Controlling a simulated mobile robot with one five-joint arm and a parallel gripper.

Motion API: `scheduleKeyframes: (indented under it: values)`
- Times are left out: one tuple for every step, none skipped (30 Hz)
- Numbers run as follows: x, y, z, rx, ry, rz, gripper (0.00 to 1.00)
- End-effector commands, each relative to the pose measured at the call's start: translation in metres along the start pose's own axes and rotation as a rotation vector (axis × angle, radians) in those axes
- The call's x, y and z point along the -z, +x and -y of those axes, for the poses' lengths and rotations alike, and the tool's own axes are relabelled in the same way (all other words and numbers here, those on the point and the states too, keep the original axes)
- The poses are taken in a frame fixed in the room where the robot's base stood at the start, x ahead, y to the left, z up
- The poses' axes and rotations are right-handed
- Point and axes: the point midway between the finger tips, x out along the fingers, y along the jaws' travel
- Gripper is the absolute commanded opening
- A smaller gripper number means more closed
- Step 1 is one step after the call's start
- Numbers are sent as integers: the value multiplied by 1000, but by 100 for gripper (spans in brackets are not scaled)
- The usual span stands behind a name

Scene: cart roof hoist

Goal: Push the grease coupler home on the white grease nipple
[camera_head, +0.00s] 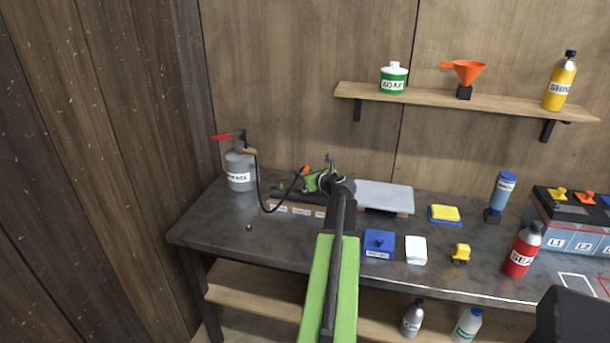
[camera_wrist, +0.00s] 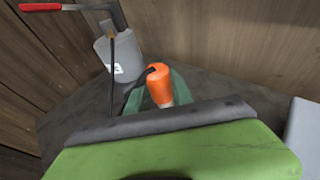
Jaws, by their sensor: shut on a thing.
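The orange grease coupler (camera_head: 306,169) is on the end of a black hose. It also shows in the wrist view (camera_wrist: 158,85), above a dark bar that crosses my gripper's green body. My gripper (camera_head: 312,180) is shut on the coupler over the back of the bench, near a dark block with a pale labelled strip (camera_head: 295,210). In the wrist view a pale bit shows just below the orange; I cannot tell whether it is the coupler's tip or the nipple. The white grease nipple is not clearly visible, so I cannot tell if the coupler touches it.
The grey grease can (camera_head: 240,170) with a red-handled lever stands at the back left, its hose looping to the coupler. A pale grey plate (camera_head: 384,196) lies right of my gripper. A blue box (camera_head: 379,243) and white block (camera_head: 416,250) sit in front. The bench's left front is mostly clear.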

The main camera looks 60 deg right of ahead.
Motion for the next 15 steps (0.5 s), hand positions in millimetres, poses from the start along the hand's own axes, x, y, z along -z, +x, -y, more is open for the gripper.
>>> scheduleKeyframes:
  values:
    - [0, 0, 0, 0, 0, 0, 0]
    - [0, 0, 0, 0, 0, 0, 0]
    - [0, 0, 0, 0, 0, 0, 0]
    - [0, 0, 0, 0, 0, 0, 0]
    - [0, 0, 1, 1, 0, 0, 0]
    - [1, 0, 1, 1, 1, 0, 0]
    - [1, 0, 1, 1, 1, 0, 0]
    - [2, 0, 1, 1, 1, 0, 0]
    - [3, 0, 1, 1, 1, 0, 0]
    - [4, 1, 1, 1, 0, 0, 0]
    - [4, 1, 1, 1, 0, 0, 0]
    - [6, 1, 1, 1, 0, 0, 0]
    - [6, 1, 1, 1, 1, 0, 0]
    - [7, 2, 1, 1, 1, 0, 0]
    - [8, 2, 1, 1, 1, 0, 0]
